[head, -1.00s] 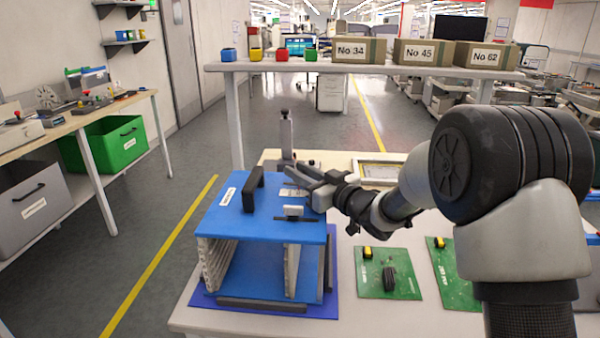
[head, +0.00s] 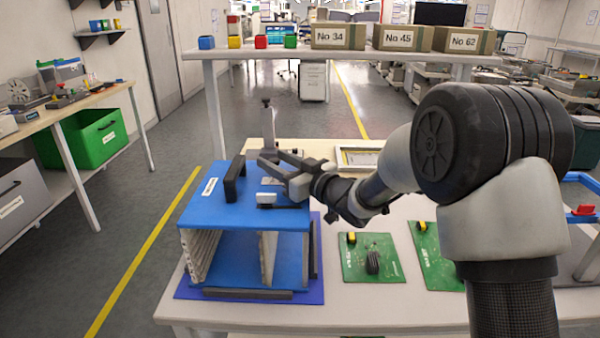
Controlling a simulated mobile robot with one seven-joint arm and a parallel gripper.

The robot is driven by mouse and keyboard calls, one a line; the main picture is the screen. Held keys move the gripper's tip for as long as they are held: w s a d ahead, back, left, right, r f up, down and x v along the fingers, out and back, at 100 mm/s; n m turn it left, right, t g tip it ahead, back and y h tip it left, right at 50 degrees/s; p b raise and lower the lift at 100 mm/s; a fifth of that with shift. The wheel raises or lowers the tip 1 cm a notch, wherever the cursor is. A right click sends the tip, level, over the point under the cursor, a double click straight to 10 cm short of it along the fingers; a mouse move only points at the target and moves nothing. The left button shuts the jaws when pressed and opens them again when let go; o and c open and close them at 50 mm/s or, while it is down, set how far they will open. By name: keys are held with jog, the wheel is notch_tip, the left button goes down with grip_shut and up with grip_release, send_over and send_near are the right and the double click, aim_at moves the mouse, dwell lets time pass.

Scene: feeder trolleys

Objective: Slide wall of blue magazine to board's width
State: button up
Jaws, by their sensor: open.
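The blue magazine (head: 205,208) stands on a dark blue mat (head: 316,283) at the left of the white table. It has a black handle on top and an open front. Inside are a ribbed pale wall (head: 201,255) at the left and a second pale wall (head: 268,258) right of the middle. A small white knob (head: 266,198) sits on top above that second wall. My gripper (head: 270,160) is open over the right of the magazine's top, pointing left, its fingers just behind the knob. Contact is unclear. Two green boards, one (head: 358,270) nearer and one (head: 428,245) farther right, lie flat.
A grey upright post (head: 268,125) stands behind the magazine. A framed sheet (head: 357,158) lies at the table's back. A raised shelf behind bears cartons (head: 337,37) and small coloured bins (head: 235,42). A blue-railed frame (head: 585,180) stands at the right edge.

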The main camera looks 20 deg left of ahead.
jog(key=p+v, duration=0.1)
jog(key=v, duration=1.5)
jog(key=shift+p, duration=0.4)
jog(key=shift+s+d, duration=0.1)
jog(key=shift+s, duration=0.05)
jog(key=w+d+r+m+t+h, duration=0.2)
jog(key=d+h, duration=0.3)
jog(key=d, duration=0.2)
jog(key=w+d+r+m+t+h, duration=0.1)
jog(key=d+r+m+t+h, duration=0.15)
jog(key=d+h, duration=0.3)
jog(key=s+d+r+m+g+h, duration=0.2)
jog(key=s+d+m+h, duration=0.3)
jog(key=d, duration=0.5)
jog(key=s+d+f+m+g, duration=0.1)
jog(key=s+g, duration=0.1)
jog(key=s, duration=0.6)
jog(key=s+d+f+m+g, duration=0.1)
jog(key=s+f+g, duration=0.1)
jog(key=s, duration=0.5)
jog(key=s+d+f+g, duration=0.1)
jog(key=s+g, duration=0.1)
jog(key=s, duration=0.6)
notch_tip(320, 180, up, 22)
jog(key=p, duration=2.2)
jog(key=shift+s+a, duration=0.25)
